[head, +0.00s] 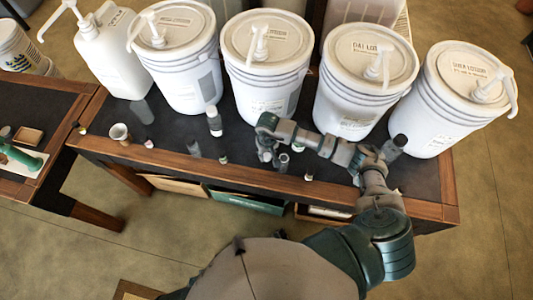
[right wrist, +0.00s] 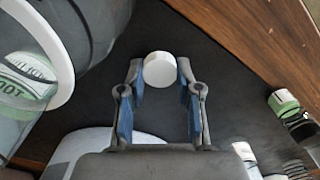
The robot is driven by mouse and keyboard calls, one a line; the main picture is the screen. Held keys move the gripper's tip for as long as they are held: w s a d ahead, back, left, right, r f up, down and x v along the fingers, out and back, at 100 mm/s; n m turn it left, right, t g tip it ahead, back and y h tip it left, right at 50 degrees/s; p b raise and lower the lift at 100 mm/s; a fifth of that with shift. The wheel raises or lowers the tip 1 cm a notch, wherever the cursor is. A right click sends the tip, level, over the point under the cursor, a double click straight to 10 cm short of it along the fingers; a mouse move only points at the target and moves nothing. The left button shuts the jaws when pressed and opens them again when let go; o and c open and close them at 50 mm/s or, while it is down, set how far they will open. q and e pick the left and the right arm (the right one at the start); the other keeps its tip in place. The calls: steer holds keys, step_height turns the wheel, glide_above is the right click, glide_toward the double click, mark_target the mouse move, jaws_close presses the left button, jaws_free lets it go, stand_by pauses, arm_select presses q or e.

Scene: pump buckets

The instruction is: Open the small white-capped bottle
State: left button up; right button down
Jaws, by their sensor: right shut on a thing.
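The small white-capped bottle shows in the right wrist view as a round white cap (right wrist: 159,70) seen from above; its body is hidden beneath the cap. My right gripper (right wrist: 159,74) has one fingertip on each side of the cap and is shut on it. In the head view my right gripper (head: 266,155) points down at the middle of the dark tabletop, and it hides most of the bottle there. My left gripper is not in view.
Several white pump buckets (head: 268,85) stand in a row along the back of the table (head: 175,150). A white jug (head: 108,55) stands at their left. Small bottles, such as a white one (head: 213,121) and a green-labelled one (head: 283,164), stand nearby. A cup (head: 120,133) sits at the left.

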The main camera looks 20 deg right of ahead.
mark_target(268, 155)
steer(key=c, duration=0.9)
jaws_free()
steer(key=shift+c, duration=0.2)
steer(key=shift+o, duration=0.8)
steer(key=shift+d, duration=0.25)
steer(key=shift+r, duration=0.1)
step_height(268, 155, up, 3)
steer(key=shift+w+f, duration=0.1)
steer(key=shift+f, duration=0.05)
step_height(268, 155, up, 9)
